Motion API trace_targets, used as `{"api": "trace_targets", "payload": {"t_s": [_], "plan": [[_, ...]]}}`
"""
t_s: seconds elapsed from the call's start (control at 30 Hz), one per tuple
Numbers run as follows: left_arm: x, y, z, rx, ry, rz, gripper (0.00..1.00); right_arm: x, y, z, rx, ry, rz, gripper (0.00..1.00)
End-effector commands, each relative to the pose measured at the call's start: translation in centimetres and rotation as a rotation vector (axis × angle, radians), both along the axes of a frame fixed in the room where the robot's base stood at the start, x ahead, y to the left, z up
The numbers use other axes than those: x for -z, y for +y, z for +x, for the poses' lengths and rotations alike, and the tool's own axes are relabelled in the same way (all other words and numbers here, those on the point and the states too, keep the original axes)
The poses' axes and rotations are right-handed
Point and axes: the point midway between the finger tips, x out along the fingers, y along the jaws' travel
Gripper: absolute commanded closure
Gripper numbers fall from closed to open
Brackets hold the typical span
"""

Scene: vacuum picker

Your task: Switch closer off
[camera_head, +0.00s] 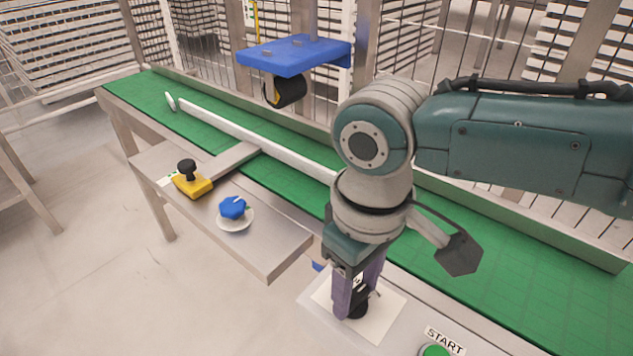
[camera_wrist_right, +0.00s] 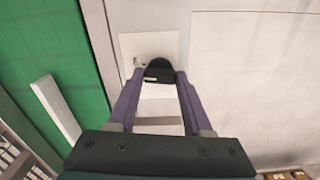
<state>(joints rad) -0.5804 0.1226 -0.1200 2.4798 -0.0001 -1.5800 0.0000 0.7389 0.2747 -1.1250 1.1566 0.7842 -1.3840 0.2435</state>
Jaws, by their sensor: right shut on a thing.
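My right gripper (camera_head: 354,302) points down at a white plate (camera_head: 383,320) on the near grey panel. A black knob (camera_wrist_right: 158,70) on this plate sits between the purple fingertips of my right gripper (camera_wrist_right: 157,82) in the wrist view, and they are shut on it. In the head view the gripper hides most of the knob; only a dark part shows beside the fingertips. The knob's markings are too small to read. My left gripper is not in view.
A green START button (camera_head: 436,351) lies right of the plate. A green conveyor (camera_head: 500,265) runs behind, with a white bar (camera_head: 250,136) along it. A side shelf holds a yellow-based black knob (camera_head: 191,184) and a blue knob (camera_head: 232,208). A blue bracket (camera_head: 290,55) hangs above.

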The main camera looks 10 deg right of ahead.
Motion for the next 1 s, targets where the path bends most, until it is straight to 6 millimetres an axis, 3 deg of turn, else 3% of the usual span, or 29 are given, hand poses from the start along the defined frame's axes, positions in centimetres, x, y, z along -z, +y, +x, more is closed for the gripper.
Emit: {"api": "trace_targets", "payload": {"t_s": [0.5, 1.0], "plan": [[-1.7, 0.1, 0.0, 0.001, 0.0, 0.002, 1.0, -0.1, 0.1, 0.0, -0.403, 0.001, 0.002, 1.0], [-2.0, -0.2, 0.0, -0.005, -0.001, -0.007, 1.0, 0.0, 0.0, 0.0, -0.542, 0.0, 0.001, 1.0]]}}
